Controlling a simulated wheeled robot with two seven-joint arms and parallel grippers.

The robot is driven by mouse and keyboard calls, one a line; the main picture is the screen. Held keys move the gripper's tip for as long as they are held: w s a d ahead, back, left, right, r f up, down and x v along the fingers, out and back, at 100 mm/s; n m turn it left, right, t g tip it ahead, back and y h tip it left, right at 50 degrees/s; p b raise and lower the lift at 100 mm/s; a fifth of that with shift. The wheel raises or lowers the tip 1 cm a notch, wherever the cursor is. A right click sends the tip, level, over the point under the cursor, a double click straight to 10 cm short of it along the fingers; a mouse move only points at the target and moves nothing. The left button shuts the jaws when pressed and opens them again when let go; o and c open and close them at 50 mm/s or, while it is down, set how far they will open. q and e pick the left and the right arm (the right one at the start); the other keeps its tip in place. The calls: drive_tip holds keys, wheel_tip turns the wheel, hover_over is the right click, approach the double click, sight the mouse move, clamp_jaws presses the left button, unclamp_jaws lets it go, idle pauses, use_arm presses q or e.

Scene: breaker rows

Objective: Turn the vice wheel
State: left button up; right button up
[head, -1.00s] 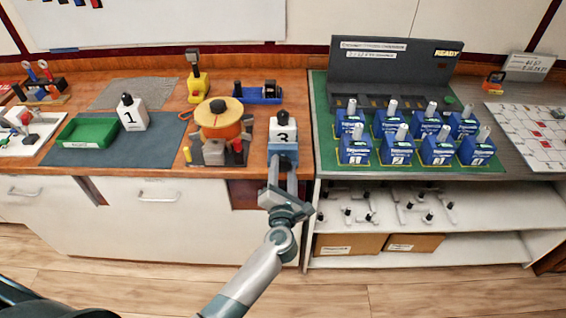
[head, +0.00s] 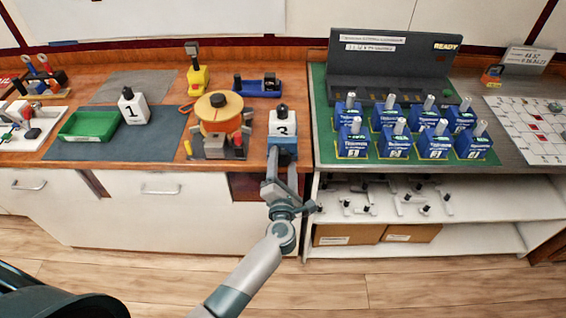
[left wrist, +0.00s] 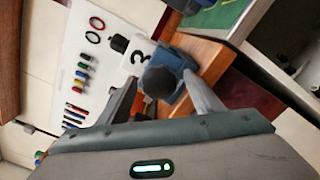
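A blue vice (head: 283,142) is fixed at the front edge of the wooden bench. A white block marked 3 (head: 282,125) with a black knob sits in it. In the left wrist view the vice (left wrist: 182,62) has a dark round wheel (left wrist: 160,82) on its near side, and the white block (left wrist: 136,60) is behind it. The wheel is not clearly visible in the head view. My left gripper (head: 282,167) is at the vice's front, its fingers apart on either side of the wheel; contact cannot be told. My right gripper is out of view.
An orange reel (head: 219,108) stands left of the vice. A white block marked 1 (head: 132,106) and a green tray (head: 88,125) are farther left. Several blue boxes (head: 396,144) stand on the green mat at right. Open shelves are below.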

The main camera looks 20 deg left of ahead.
use_arm(q)
drive_tip(key=shift+s, duration=0.1)
drive_tip(key=b+v, duration=0.4)
drive_tip(key=v, duration=1.3)
drive_tip(key=shift+b, duration=0.4)
drive_tip(key=shift+s+r, duration=0.1)
